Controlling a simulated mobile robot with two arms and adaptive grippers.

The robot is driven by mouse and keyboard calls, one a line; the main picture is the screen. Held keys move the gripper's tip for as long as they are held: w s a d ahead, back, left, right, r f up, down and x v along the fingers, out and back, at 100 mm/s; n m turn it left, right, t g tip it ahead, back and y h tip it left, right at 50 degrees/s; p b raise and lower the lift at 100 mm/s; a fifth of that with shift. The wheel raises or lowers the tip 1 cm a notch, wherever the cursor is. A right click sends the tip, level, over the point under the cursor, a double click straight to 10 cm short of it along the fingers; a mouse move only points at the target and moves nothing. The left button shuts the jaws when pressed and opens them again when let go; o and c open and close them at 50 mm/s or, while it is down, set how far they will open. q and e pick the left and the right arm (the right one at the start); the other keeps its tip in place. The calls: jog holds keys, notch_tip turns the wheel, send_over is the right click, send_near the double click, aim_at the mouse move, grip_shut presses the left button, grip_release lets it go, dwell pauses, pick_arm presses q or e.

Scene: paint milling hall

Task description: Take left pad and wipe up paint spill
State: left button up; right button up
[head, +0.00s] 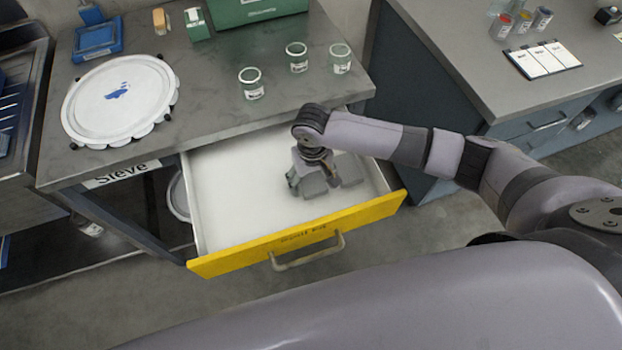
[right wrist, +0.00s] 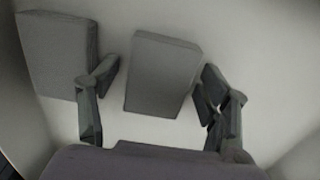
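A blue paint spill (head: 118,90) lies on a round white lid (head: 85,112) on the left bench. Two grey pads lie in the open drawer (head: 225,205): the left pad (head: 314,184) and the right pad (head: 350,168). My right gripper (head: 308,178) reaches down into the drawer at the left pad. In the right wrist view, one pad (right wrist: 162,75) lies between the spread fingers of the gripper (right wrist: 157,78), with a gap at its left side. The other pad (right wrist: 57,52) lies outside the left finger. My left gripper is not in view.
The drawer has a yellow front (head: 300,236) with a handle. Three small jars (head: 251,84) and a green box (head: 255,10) stand on the bench above it. A second bench (head: 470,50) at right holds colored jars and a chart (head: 543,60).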

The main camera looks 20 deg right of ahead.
aim_at(312, 181)
jog(key=c, duration=0.8)
jog(key=shift+r, duration=0.1)
notch_tip(312, 181, up, 20)
jog(key=shift+f, duration=0.1)
dwell(0.3)
jog(key=o, duration=0.3)
jog(key=c, duration=0.4)
jog(key=shift+o, duration=0.2)
